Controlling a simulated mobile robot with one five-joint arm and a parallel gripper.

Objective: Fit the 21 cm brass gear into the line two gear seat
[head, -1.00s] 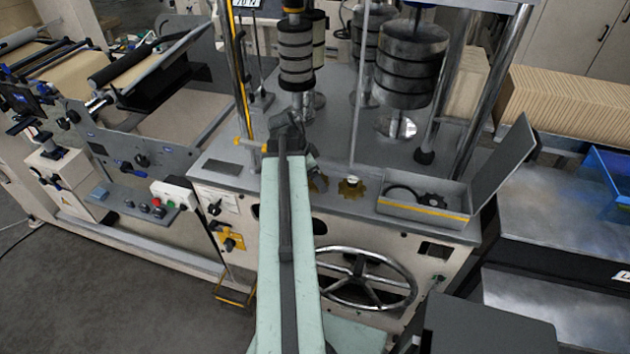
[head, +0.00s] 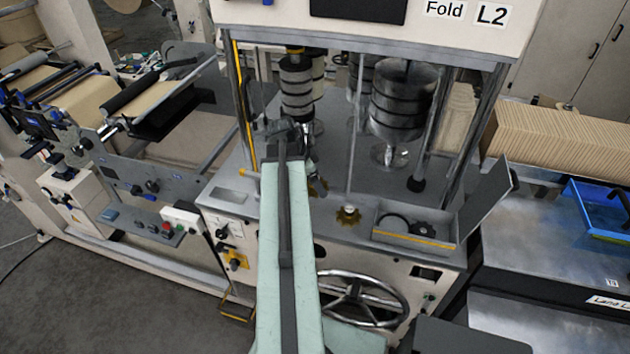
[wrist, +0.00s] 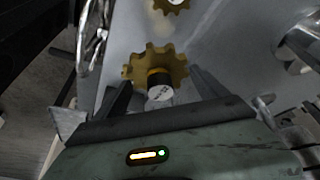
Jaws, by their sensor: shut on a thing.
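A brass gear (wrist: 172,66) with a dark and yellow banded hub and a grey cap is between the fingers of my gripper (wrist: 160,88) in the wrist view. My gripper is shut on it, apparently at the hub. In the head view the held gear (head: 319,188) is partly hidden by my arm, over the machine deck. A second brass gear (head: 348,214) with a pale hub is at the deck's front; a gear also shows at the top of the wrist view (wrist: 173,4). The sizes cannot be read. The gear seat cannot be made out.
The machine bears a "Fold L2" sign (head: 465,12). An open grey tray (head: 414,243) with dark gears is to the right on the deck (head: 270,200). Rollers (head: 402,100) and upright posts stand behind. A handwheel (head: 360,297) is below the deck edge.

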